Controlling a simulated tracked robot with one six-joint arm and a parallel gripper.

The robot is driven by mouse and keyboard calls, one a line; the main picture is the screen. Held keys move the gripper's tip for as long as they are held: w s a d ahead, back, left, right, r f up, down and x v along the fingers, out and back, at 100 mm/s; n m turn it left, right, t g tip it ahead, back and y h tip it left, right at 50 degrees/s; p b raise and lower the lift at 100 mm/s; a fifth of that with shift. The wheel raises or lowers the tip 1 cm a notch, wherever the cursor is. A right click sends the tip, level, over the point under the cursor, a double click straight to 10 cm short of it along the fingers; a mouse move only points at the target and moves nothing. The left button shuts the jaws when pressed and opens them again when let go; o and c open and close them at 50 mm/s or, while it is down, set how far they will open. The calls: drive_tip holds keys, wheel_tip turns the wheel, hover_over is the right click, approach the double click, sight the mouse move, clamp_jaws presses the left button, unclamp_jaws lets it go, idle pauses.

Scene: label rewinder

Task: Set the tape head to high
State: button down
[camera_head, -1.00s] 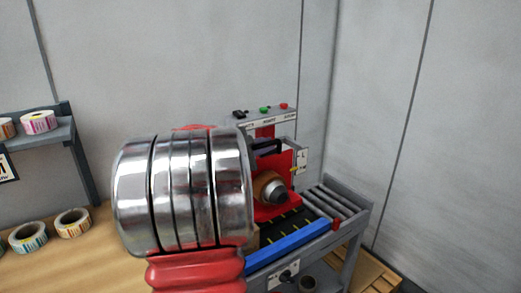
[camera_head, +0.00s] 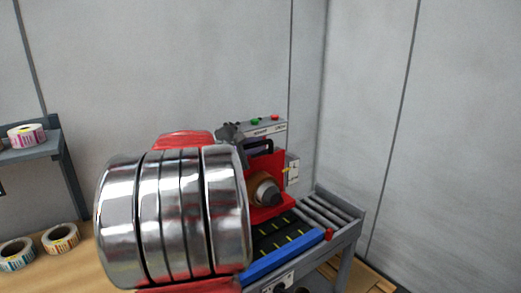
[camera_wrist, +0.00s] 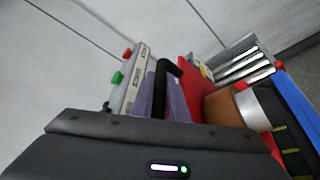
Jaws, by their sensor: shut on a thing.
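The red tape head (camera_head: 265,165) stands over the conveyor and carries a black handle (camera_head: 262,146) on top and a brown roll (camera_head: 264,190) on its front. In the wrist view the handle (camera_wrist: 167,72) rises just beyond my gripper body. My gripper (camera_head: 233,133) is at the handle's left end and shut on it, though my arm and the gripper body hide most of the contact. A yellow pointer (camera_head: 284,171) sits near the mid-height of a small white scale plate (camera_head: 293,170). The plate's markings are too small to read.
A control box with a green button (camera_head: 254,122) and a red button (camera_head: 275,117) stands behind the tape head, close to my gripper. A blue rail (camera_head: 285,256) and metal rollers (camera_head: 325,212) lie in front and right. Label rolls (camera_head: 60,238) rest on the left table.

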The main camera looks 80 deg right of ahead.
drive_tip(key=shift+r, duration=0.35)
drive_tip(key=c, duration=1.7)
unclamp_jaws()
drive_tip(key=shift+f, duration=0.1)
drive_tip(key=v, duration=1.3)
drive_tip(key=shift+w+a, duration=0.2)
drive_tip(key=shift+a, duration=0.15)
